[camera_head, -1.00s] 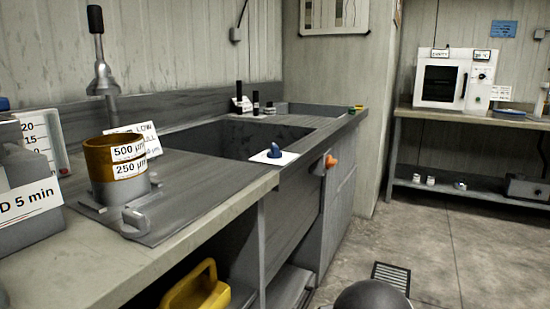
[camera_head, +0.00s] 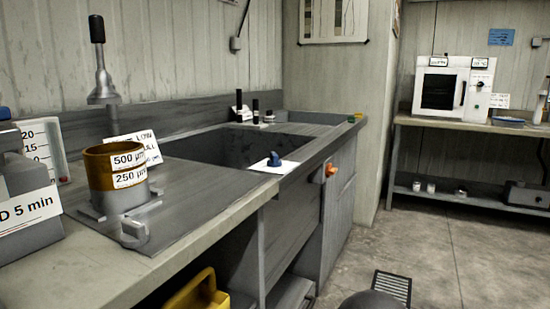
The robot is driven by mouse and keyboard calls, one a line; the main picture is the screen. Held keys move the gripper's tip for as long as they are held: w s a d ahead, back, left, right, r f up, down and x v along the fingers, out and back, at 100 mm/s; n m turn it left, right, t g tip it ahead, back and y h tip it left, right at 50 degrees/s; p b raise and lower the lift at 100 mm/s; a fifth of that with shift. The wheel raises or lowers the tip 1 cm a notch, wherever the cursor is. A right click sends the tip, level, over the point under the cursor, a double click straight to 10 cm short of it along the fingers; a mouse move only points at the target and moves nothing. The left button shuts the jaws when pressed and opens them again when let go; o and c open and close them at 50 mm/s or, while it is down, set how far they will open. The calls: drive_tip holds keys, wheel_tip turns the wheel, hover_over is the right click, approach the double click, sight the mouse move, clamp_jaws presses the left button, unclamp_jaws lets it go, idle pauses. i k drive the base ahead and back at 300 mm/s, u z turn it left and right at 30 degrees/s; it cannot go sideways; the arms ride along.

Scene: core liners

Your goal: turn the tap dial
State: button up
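A blue dial (camera_head: 274,159) sits on a white plate (camera_head: 273,166) at the front rim of the sink (camera_head: 225,145), near the middle of the view. Its pointer's setting is too small to read. An orange knob (camera_head: 331,170) is on the grey cabinet front below, to the right of the blue dial. Which of the two is the tap dial cannot be told from any label. My gripper is not in view, and nothing touches either one.
A sieve stack (camera_head: 117,178) marked 500 and 250 µm stands on the left counter. A yellow object (camera_head: 198,295) is under the counter. An oven (camera_head: 453,88) stands on the far-right bench (camera_head: 500,126). Clear floor (camera_head: 440,240) lies at right, with a drain grate (camera_head: 392,287).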

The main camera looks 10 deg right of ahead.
sight(274, 163)
drive_tip(key=z, duration=0.05)
drive_tip(key=k, duration=0.5)
drive_tip(key=u, duration=0.85)
drive_tip(key=i, duration=0.65)
drive_tip(key=z, duration=0.7)
drive_tip(key=k, duration=1.25)
drive_tip(key=z, duration=1.2)
drive_tip(key=i, duration=1.3)
drive_tip(key=u, duration=0.85)
drive_tip(key=i, duration=0.65)
drive_tip(key=u, duration=0.7)
